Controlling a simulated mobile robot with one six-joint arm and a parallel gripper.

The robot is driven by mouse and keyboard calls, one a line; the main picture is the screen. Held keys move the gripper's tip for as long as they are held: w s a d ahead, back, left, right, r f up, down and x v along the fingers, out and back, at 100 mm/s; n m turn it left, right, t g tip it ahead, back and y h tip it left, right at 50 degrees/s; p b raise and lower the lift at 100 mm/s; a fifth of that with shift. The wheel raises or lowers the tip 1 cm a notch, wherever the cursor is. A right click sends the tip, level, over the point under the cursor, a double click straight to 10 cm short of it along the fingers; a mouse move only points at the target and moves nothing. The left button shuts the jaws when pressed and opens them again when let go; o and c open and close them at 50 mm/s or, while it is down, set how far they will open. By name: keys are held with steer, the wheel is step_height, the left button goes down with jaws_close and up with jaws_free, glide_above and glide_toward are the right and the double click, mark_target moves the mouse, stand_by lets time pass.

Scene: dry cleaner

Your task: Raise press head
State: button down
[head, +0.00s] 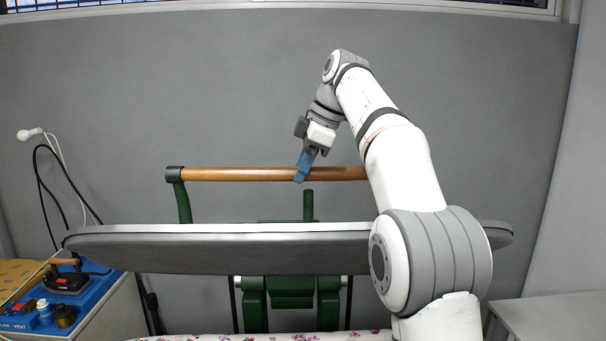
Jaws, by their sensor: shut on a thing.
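The press head (200,250) is a long grey padded board across the middle of the head view. Its right part is hidden behind my arm. A wooden handle bar (240,174) on green brackets runs level above it. My gripper (301,176), with blue fingers, is shut on the wooden bar near its middle. The right end of the bar is hidden behind my arm. A green post (308,205) rises below the bar, and the green press frame (291,297) shows under the head.
A floral-covered surface (300,337) lies below the press head. At the left, an iron (66,280) rests on a blue-topped unit (100,292) with small bottles. Black and white cables hang above it. A grey table (560,318) stands at the right.

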steer(key=shift+w+f, duration=0.2)
steer(key=shift+w, duration=0.2)
steer(key=c, duration=1.6)
jaws_free()
steer(key=o, duration=0.3)
steer(key=shift+w+f, duration=0.15)
steer(key=shift+w, duration=0.3)
steer(key=shift+o, duration=0.8)
steer(key=shift+s, duration=0.15)
steer(key=shift+r, duration=0.25)
